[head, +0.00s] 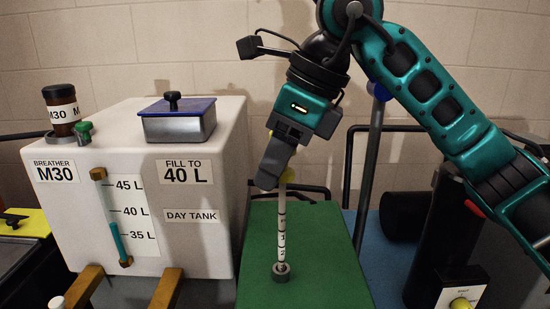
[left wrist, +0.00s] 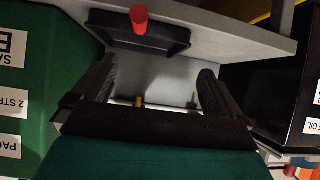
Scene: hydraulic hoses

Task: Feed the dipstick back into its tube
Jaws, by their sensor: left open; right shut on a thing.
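The dipstick (head: 282,222) is a pale rod with dark marks and a yellow top, in the head view. My right gripper (head: 277,178) is shut on the dipstick at its yellow top and holds it nearly upright. The dipstick's lower end meets the mouth of the tube (head: 281,273), a dark collar on the green block. I cannot tell how deep the tip sits in the collar. My left gripper (left wrist: 158,70) is open and empty in the left wrist view and is not in the head view.
The green block (head: 325,235) is clear around the collar. A white day tank (head: 205,240) with a level gauge (head: 112,222) and a blue-lidded filler (head: 179,122) stands left. In the left wrist view, a red-handled black part (left wrist: 140,35) lies beyond the fingers.

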